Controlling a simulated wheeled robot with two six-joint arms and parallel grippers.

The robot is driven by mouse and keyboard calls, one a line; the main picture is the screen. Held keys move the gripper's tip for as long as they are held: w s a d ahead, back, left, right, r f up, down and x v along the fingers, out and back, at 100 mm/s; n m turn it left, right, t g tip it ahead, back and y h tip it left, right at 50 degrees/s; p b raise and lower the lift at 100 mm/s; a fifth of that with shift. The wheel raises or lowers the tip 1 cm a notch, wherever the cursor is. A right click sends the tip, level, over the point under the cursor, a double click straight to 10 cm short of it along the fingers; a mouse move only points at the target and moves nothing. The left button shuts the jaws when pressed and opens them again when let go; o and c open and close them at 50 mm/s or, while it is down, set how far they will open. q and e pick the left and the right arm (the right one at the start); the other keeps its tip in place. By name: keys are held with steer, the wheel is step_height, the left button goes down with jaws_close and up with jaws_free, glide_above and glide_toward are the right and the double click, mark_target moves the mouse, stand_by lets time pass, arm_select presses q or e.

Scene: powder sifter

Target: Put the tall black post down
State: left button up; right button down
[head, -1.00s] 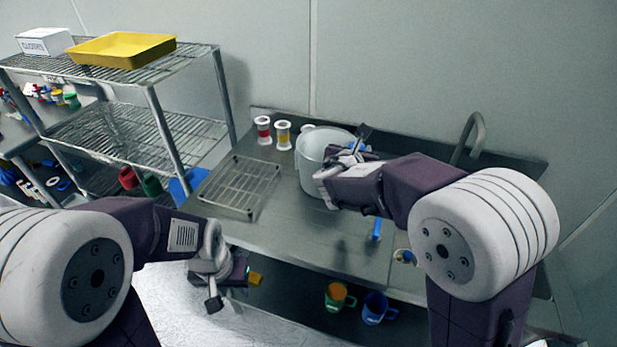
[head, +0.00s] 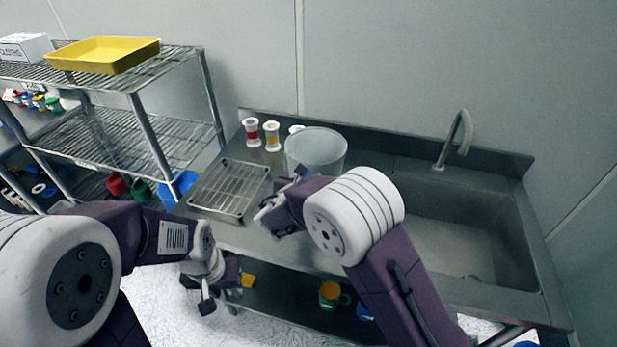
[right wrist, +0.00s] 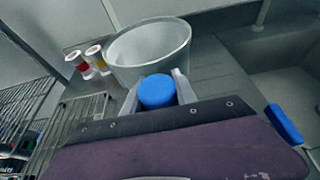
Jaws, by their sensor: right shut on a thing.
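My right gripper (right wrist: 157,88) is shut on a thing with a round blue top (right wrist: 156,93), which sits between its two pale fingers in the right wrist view. The rest of that thing is hidden, and I cannot make out a tall black post for sure in either view. In the head view my right gripper (head: 272,212) is over the counter, in front of the large white pot, with its fingers mostly hidden. My left gripper (head: 205,278) hangs low at the counter's front left, and its fingers are unclear.
The white pot (head: 316,150) stands behind my right gripper, with a red and a yellow jar (head: 272,136) beside it. A wire rack (head: 228,190) lies at left. The sink (head: 455,235) is at right. A blue item (right wrist: 284,124) shows at the wrist view's right.

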steer(key=shift+s, duration=0.1)
steer(key=shift+f, duration=0.15)
steer(key=c, duration=1)
jaws_free()
steer(key=v, duration=1.2)
steer(key=shift+r+b, duration=0.25)
steer(key=shift+b, duration=0.05)
steer(key=shift+d, duration=0.1)
